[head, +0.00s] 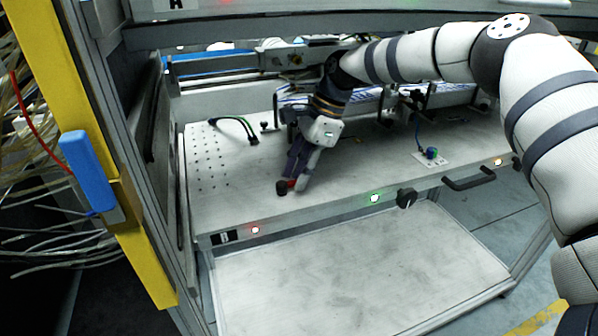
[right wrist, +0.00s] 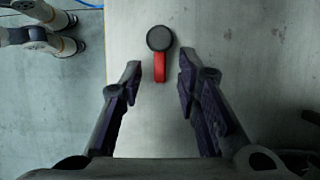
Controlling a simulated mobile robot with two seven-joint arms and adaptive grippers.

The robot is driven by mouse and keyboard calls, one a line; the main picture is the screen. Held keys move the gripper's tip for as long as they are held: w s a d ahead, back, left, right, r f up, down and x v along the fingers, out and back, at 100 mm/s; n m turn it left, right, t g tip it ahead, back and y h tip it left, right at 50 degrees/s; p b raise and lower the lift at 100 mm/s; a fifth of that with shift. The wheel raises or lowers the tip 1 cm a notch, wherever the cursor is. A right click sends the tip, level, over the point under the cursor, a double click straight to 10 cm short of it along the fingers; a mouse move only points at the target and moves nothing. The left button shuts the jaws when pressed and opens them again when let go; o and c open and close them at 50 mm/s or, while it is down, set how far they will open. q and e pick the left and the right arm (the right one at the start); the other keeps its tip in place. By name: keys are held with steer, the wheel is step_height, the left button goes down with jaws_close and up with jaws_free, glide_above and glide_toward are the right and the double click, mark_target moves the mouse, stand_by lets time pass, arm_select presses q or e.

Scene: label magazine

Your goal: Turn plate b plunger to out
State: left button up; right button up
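A red plunger handle (right wrist: 160,69) with a round black knob (right wrist: 159,38) shows in the right wrist view. In the head view, the black knob (head: 282,187) and a bit of red show at the front of the grey deck, partly hidden by my gripper. My right gripper (right wrist: 159,64) is open, with one finger on each side of the red handle and a gap on both sides. It also shows in the head view (head: 293,186), pointing down at the deck. No letter marking this plate is readable. My left gripper is not in view.
A small white plate (head: 443,160) with a blue and green knob (head: 431,152) sits on the deck's right. A black rotary knob (head: 405,198) and a handle (head: 470,178) stick out from the front edge.

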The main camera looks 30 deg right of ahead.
jaws_close()
steer(key=shift+w, duration=0.1)
steer(key=shift+n, duration=0.4)
steer(key=shift+w+f+n+g+b, duration=0.15)
steer(key=shift+w+n+g+b, duration=0.2)
steer(key=shift+n, duration=0.35)
steer(key=n+b, duration=0.1)
steer(key=w+n+g+b, duration=0.1)
steer(key=n+b, duration=0.1)
steer(key=shift+f+n+g, duration=0.15)
steer(key=shift+n+g, duration=0.1)
steer(key=shift+n, duration=0.05)
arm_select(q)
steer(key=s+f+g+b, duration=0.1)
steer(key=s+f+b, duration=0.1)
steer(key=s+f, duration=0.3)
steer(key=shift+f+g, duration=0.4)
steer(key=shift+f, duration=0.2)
arm_select(e)
steer(key=shift+w+a+r+n+g, duration=0.1)
steer(key=shift+w+r+n+g, duration=0.1)
steer(key=shift+n, duration=0.35)
steer(key=shift+w+a+r+n+g, duration=0.1)
steer(key=shift+w+n+g, duration=0.1)
steer(key=shift+n, duration=0.35)
steer(key=shift+s, duration=0.1)
